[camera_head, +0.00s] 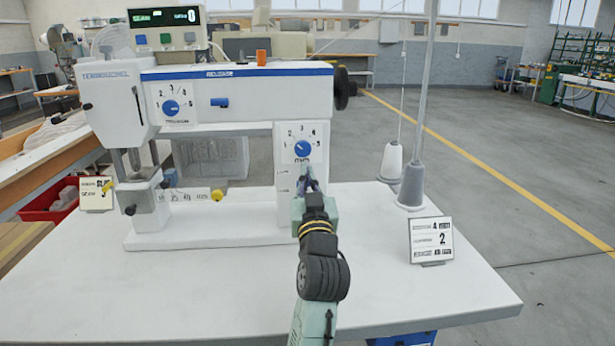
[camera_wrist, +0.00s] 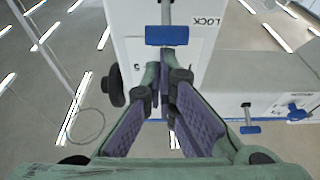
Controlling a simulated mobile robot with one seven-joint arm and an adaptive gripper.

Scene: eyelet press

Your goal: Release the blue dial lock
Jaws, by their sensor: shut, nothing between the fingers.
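The blue dial lock (camera_wrist: 167,36) is a blue crossbar on a metal rod, on the white machine column beside a LOCK label (camera_wrist: 206,21) in the wrist view. In the head view my gripper covers it. My gripper (camera_head: 309,178) is at the column front, just below the blue dial (camera_head: 302,148) on its numbered plate. In the wrist view my gripper (camera_wrist: 166,80) is shut and empty, its fingertips close to the blue crossbar; I cannot tell whether they touch. The dial is mostly hidden behind the fingers there.
A second blue dial (camera_head: 171,107) and a blue lever (camera_head: 220,102) sit on the machine's upper arm. A black handwheel (camera_head: 342,88) sticks out at its right. Thread cones (camera_head: 411,185) and a card stand (camera_head: 431,240) stand on the right of the white table (camera_head: 440,285).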

